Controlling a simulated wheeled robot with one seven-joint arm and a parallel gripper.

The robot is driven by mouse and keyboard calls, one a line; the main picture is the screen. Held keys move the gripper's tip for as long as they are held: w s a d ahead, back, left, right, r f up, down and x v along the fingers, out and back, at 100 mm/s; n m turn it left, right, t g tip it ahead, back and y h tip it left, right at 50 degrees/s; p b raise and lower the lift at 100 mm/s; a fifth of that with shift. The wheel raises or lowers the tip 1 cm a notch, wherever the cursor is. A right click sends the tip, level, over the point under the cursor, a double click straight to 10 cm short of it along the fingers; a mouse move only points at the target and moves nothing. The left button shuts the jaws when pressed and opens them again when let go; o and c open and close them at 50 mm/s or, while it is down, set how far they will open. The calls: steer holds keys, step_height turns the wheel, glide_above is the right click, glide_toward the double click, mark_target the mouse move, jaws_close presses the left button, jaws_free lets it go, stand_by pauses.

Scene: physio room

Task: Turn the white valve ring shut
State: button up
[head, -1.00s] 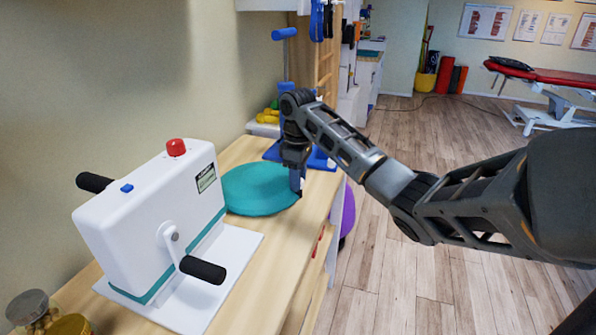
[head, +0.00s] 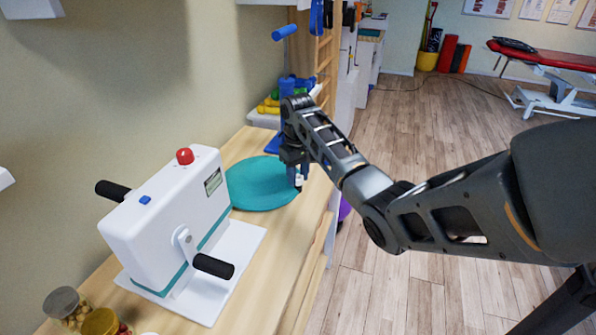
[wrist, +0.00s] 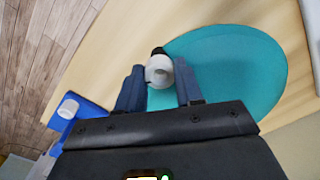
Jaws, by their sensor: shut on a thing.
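A flat round teal cushion (head: 258,184) lies on the wooden counter. The white valve ring (wrist: 158,72) sits at the cushion's edge beside a small black part, and a bit of it shows in the head view (head: 299,180). My gripper (wrist: 159,68) points down over that edge and is shut on the ring, one dark blue finger on each side. In the head view, my gripper (head: 297,177) hides most of the ring. How far the ring is turned cannot be told.
A white hand-crank machine (head: 165,225) with black handles and a red knob stands on the counter left of the cushion. Jars (head: 100,325) are at the near left. A blue stand (head: 274,143) is behind the cushion. Open floor lies right of the counter.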

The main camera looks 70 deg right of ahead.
stand_by(0.4)
steer(key=o, duration=1)
